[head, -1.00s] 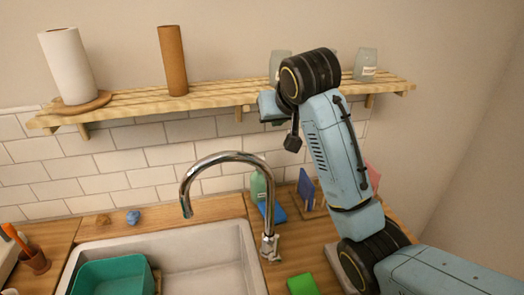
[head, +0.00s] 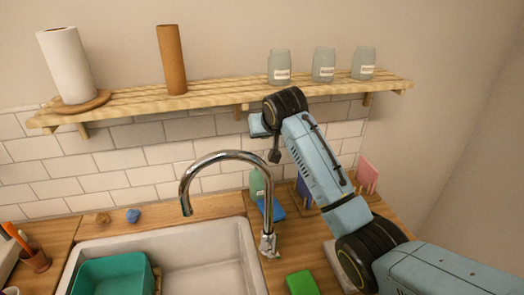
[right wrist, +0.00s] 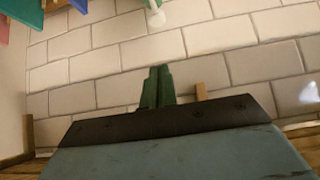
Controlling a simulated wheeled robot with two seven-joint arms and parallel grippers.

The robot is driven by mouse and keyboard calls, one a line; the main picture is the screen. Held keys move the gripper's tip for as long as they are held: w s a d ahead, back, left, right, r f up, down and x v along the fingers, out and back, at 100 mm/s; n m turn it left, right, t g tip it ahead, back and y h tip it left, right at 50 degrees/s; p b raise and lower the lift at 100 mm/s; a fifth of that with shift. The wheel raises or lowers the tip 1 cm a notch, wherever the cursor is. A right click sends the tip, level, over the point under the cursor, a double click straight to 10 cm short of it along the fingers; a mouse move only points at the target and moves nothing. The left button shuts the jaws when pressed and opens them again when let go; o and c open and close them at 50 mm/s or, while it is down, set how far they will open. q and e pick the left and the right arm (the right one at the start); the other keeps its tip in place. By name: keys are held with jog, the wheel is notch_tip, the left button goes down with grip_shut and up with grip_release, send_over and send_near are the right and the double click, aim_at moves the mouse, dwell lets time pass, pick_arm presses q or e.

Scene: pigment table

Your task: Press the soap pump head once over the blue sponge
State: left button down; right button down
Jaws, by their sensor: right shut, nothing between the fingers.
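The soap bottle (head: 257,184) is pale green and stands on the counter behind the tap, partly hidden by it. The blue sponge (head: 279,211) lies on the counter beside the bottle, to its right. My right gripper (right wrist: 157,84) is shut and empty, its dark green fingers together. In the right wrist view the white pump head (right wrist: 156,16) shows at the top edge, apart from the fingers, with part of the green bottle. My left gripper is not in view.
A wooden shelf (head: 215,86) with several jars runs above my right wrist. A green sponge (head: 302,283) lies in front.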

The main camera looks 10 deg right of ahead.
jog(key=x, duration=0.3)
jog(key=s+f+x, duration=0.1)
jog(key=x, duration=0.5)
jog(key=shift+s+f, duration=0.2)
jog(key=shift+f, duration=0.65)
jog(key=shift+f, duration=0.1)
